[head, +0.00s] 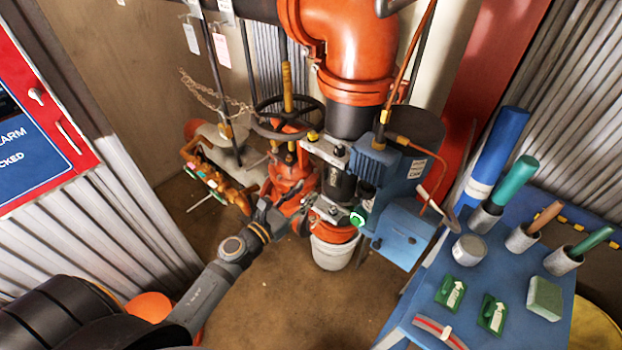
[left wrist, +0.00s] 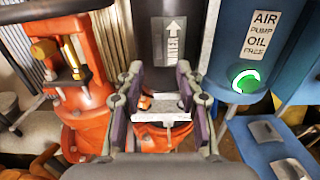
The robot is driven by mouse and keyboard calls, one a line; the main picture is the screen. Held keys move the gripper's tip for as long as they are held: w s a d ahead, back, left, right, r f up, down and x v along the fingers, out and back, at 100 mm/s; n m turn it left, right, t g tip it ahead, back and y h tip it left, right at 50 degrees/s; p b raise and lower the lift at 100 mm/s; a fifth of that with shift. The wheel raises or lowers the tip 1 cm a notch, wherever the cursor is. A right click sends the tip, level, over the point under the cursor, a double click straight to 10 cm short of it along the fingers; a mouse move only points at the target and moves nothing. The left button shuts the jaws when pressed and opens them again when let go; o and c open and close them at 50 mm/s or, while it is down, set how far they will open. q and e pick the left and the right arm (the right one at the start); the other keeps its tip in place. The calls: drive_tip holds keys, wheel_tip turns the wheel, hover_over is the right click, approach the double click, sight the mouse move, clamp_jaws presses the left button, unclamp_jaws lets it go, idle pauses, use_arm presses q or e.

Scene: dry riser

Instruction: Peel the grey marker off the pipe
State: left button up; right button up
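The grey marker (left wrist: 172,41) has a white arrow and lettering and lies on the black upright pipe (left wrist: 151,22) in the left wrist view. It appears flat against the pipe. In the head view the same dark pipe (head: 340,184) stands between the orange valve and the blue pump unit; I cannot make out the marker there. My left gripper (left wrist: 159,82) is open, its two fingers apart, below and in front of the marker, with nothing clearly held. In the head view my left gripper (head: 293,207) reaches in beside the orange valve, left of the pipe. My right gripper is not in view.
The orange valve (left wrist: 88,105) stands close left of my fingers. The blue pump unit (head: 385,180) with a green button (left wrist: 246,81) is close right. A white bucket (head: 332,252) stands below. A blue table (head: 470,280) with several items is at right.

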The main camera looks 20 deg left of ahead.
sight(323, 177)
use_arm(q)
drive_tip(key=p+x, duration=0.1)
drive_tip(key=x, duration=0.5)
drive_tip(key=shift+w+r, duration=0.1)
drive_tip(key=shift+w, duration=0.3)
drive_tip(key=shift+w+d+p, duration=0.15)
drive_tip(key=shift+w+p, duration=0.15)
drive_tip(key=shift+w, duration=0.25)
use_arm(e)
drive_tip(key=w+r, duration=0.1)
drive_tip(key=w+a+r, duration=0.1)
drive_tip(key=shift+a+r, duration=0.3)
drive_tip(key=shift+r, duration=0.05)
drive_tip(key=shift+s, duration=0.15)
use_arm(q)
clamp_jaws()
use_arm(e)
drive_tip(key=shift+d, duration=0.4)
use_arm(q)
drive_tip(key=shift+s+f, duration=0.2)
drive_tip(key=shift+f, duration=0.05)
